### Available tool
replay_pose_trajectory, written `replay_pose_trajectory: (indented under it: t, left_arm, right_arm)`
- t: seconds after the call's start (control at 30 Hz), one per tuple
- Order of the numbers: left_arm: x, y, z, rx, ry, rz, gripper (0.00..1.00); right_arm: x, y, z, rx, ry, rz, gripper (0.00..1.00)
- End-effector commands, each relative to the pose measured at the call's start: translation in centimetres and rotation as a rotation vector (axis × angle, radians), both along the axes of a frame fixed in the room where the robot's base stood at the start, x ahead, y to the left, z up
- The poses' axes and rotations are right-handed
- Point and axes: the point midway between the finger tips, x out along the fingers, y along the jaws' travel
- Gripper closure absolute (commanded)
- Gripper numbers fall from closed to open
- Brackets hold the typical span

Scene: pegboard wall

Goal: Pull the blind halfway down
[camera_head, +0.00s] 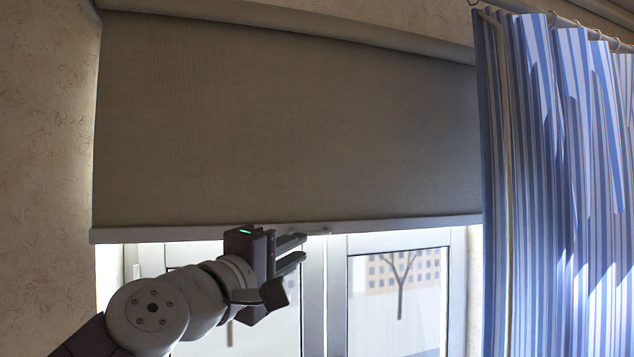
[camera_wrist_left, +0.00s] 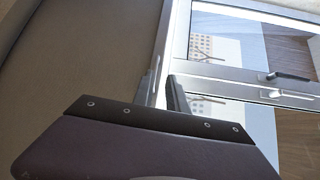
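The blind (camera_head: 285,125) is a grey-brown fabric sheet that hangs over the upper part of the window. Its pale bottom bar (camera_head: 400,222) has a small tab (camera_head: 318,232) near the middle. My left gripper (camera_head: 302,250) is just below the bar, close to the tab, with a gap between its two fingers. In the left wrist view the fingers (camera_wrist_left: 163,92) show on either side of the line of the bar (camera_wrist_left: 167,50); whether they touch it I cannot tell. My right gripper is not in view.
A blue-and-white striped curtain (camera_head: 560,180) hangs from a rod at the right and covers the blind's right edge. Behind the blind is a white-framed window (camera_head: 335,290), with a dark handle (camera_wrist_left: 287,77) in the left wrist view. A patterned wall (camera_head: 45,150) is at the left.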

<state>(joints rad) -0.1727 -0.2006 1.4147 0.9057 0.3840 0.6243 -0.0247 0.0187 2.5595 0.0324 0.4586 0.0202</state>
Motion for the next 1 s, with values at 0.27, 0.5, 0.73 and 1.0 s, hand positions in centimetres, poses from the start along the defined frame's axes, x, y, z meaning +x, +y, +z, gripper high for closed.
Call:
replay_pose_trajectory:
  t: [0.27,0.5,0.73,1.0]
  left_arm:
    - [0.6,-0.5,0.7,0.002,0.002,-0.004,0.82]
    - [4.9,-2.7,1.4,0.004,0.004,-0.005,0.82]
    - [7.7,-4.1,1.5,0.004,0.002,-0.003,0.82]
    - [8.0,-4.3,1.2,0.004,0.001,-0.002,0.82]
  right_arm:
    - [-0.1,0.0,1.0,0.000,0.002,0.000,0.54]
    - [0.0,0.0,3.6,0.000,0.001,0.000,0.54]
    - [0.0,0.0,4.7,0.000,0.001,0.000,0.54]
    - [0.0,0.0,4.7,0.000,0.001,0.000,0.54]
